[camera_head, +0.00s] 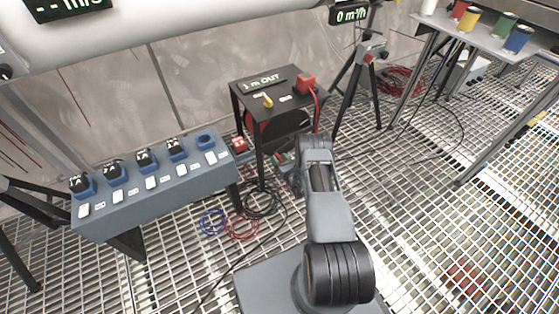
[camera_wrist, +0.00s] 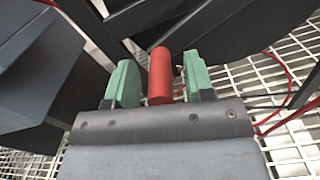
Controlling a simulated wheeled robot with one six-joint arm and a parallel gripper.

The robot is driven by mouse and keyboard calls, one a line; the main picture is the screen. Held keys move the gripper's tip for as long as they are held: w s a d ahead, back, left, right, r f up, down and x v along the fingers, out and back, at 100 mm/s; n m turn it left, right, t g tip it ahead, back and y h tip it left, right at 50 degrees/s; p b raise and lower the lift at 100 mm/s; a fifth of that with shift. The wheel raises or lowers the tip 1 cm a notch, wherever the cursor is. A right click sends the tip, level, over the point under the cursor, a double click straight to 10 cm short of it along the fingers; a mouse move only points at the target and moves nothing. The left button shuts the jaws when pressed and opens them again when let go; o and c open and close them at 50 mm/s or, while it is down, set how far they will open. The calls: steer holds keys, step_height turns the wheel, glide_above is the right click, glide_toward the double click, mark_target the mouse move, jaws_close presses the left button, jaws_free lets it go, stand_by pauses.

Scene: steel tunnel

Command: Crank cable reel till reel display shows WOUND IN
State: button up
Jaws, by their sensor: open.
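The cable reel stand (camera_head: 258,103) is a dark table-like frame left of centre in the head view, with the dark red reel (camera_head: 262,133) partly visible beneath its top. Its display (camera_head: 263,81) reads a small number, perhaps 1, followed by "m OUT". My gripper (camera_head: 284,158) is low beside the stand's front, largely hidden by my arm. In the wrist view, my gripper (camera_wrist: 160,70) is open, with its green fingers on either side of a red cylindrical crank handle (camera_wrist: 160,77). Narrow gaps show between handle and fingers. The crank's arm is not clearly visible.
A blue bench (camera_head: 150,190) with several devices stands left. A tripod (camera_head: 358,85) stands behind right. Cable coils (camera_head: 262,198) lie on the grating. Open grating lies right of my arm.

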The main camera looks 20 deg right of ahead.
steer(key=shift+c, duration=0.5)
jaws_close()
